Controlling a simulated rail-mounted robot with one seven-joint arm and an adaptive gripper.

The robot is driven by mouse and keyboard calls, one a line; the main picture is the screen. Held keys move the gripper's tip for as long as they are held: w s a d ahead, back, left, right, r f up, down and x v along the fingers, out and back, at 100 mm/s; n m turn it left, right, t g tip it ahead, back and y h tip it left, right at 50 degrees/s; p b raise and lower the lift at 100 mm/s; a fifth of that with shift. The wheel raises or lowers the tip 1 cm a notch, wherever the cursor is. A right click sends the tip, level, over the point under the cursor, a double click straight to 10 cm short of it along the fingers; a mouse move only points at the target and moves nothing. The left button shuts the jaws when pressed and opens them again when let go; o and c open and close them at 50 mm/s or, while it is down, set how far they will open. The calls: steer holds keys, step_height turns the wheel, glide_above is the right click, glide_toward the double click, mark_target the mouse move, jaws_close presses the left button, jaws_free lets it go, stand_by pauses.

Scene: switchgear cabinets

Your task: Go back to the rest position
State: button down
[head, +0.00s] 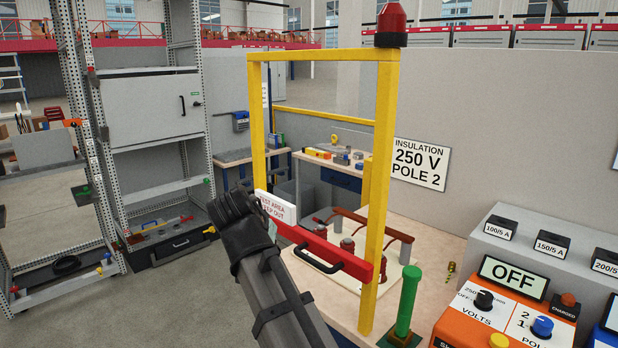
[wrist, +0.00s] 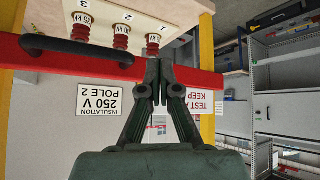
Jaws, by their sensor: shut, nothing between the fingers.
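My gripper (wrist: 157,88) shows in the wrist view, its two dark fingers together with nothing between them. It is in front of the red barrier bar (wrist: 215,82), near one end of the bar's black handle (wrist: 75,47); I cannot tell whether it touches either. In the head view, the red bar (head: 300,238) with its black handle (head: 330,258) spans the front of the yellow frame (head: 388,130). My dark arm rises from the bottom to the bar's left part, and the fingers cannot be made out there.
Behind the bar are several red insulators (wrist: 122,38) on a pale board. A green post (head: 408,300) and an orange tester (head: 505,310) reading OFF stand at right. An open metal rack (head: 150,110) stands at left. Grey floor lies clear between the rack and my arm.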

steer(key=s+d+f+n+g, duration=0.15)
steer(key=d+f, duration=0.25)
steer(key=f, duration=1.3)
steer(key=s+d+f+n+g, duration=0.1)
steer(key=d+f+n+g, duration=0.2)
steer(key=f, duration=1.4)
steer(key=s+d+f+g, duration=0.1)
steer(key=s+d+f, duration=0.25)
steer(key=f, duration=0.25)
steer(key=s+d+f+g+y, duration=0.1)
steer(key=s+d+f+g, duration=0.1)
steer(key=s+f, duration=0.4)
steer(key=s+d+f+g, duration=0.1)
steer(key=s+d+f, duration=0.2)
steer(key=f, duration=0.4)
steer(key=s+d+f+g, duration=0.2)
steer(key=s+f, duration=0.3)
steer(key=s, duration=0.4)
steer(key=s+d+f+m+g+y, duration=0.1)
steer(key=s+d+f, duration=0.4)
steer(key=s, duration=0.5)
steer(key=s+d+f+m+g, duration=0.1)
steer(key=s+d+f+g, duration=0.2)
steer(key=s, duration=0.6)
step_height(320, 180, down, 3)
steer(key=shift+s+d+r, duration=0.15)
steer(key=shift+s+d, duration=0.15)
steer(key=shift+a, duration=0.1)
